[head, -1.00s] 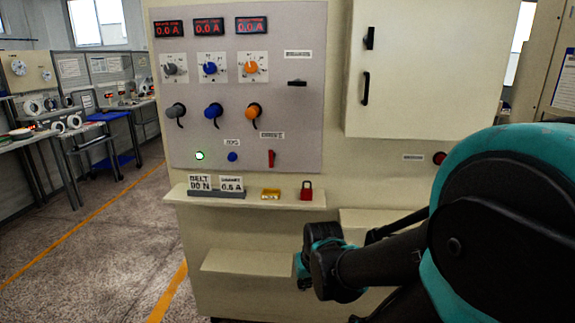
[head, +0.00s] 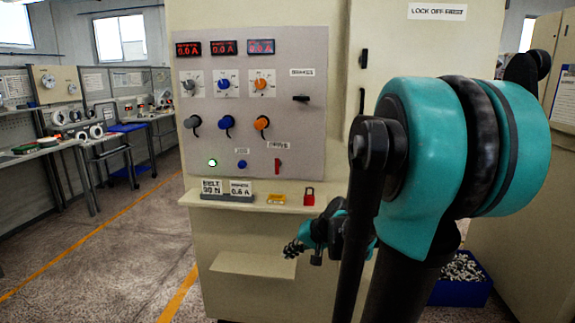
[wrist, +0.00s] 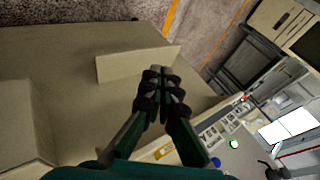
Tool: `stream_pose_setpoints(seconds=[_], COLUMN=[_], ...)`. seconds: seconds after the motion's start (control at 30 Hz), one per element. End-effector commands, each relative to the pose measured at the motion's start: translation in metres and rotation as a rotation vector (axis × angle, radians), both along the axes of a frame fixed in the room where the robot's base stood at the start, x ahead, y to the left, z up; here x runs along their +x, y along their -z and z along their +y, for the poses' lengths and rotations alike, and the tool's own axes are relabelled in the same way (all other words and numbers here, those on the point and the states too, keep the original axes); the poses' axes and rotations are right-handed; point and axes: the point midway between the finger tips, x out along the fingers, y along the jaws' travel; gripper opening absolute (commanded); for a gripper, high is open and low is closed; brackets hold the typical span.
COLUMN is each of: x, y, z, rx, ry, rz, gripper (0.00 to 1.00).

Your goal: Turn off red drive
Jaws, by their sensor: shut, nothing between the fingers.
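The red drive switch (head: 278,166) is a small red lever at the lower right of the grey control panel (head: 305,130), beside a label (head: 279,146) that I cannot read clearly. It points up and down. My gripper (head: 293,249) is in front of the cabinet, below the shelf and lower than the red switch, apart from it. In the wrist view my gripper (wrist: 160,72) has its fingers together with nothing between them. The red switch cannot be made out in the wrist view. A green lamp (head: 212,162) glows on the panel; it also shows in the wrist view (wrist: 234,143).
A narrow shelf (head: 257,208) under the panel holds signs (head: 240,188), a yellow box (head: 276,199) and a red padlock (head: 309,196). A lower ledge (head: 250,265) juts out near my gripper. A blue bin (head: 462,283) stands at right. Open floor lies left.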

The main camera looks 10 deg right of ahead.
Motion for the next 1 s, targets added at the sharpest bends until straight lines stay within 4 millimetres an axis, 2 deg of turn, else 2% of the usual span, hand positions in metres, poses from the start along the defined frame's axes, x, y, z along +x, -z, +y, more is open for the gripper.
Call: stream_pose_setpoints(seconds=[0.03, 0.17, 0.23, 0.4, 0.5, 0.6, 0.7, 0.8, 1.0], x=[0.017, 0.066, 0.092, 0.147, 0.169, 0.183, 0.191, 0.194, 0.195], y=[-0.011, -0.05, -0.073, -0.129, -0.156, -0.176, -0.189, -0.194, -0.196], z=[-0.004, -0.016, -0.028, -0.071, -0.099, -0.122, -0.137, -0.145, -0.146], rx=[0.058, 0.247, 0.354, 0.596, 0.709, 0.791, 0.843, 0.867, 0.873], ry=[0.025, 0.093, 0.13, 0.212, 0.248, 0.272, 0.285, 0.292, 0.292], rz=[-0.014, -0.067, -0.103, -0.202, -0.257, -0.3, -0.328, -0.342, -0.345], gripper=[0.0, 0.0, 0.0, 0.0, 0.0, 0.0, 0.0, 0.0, 0.0])
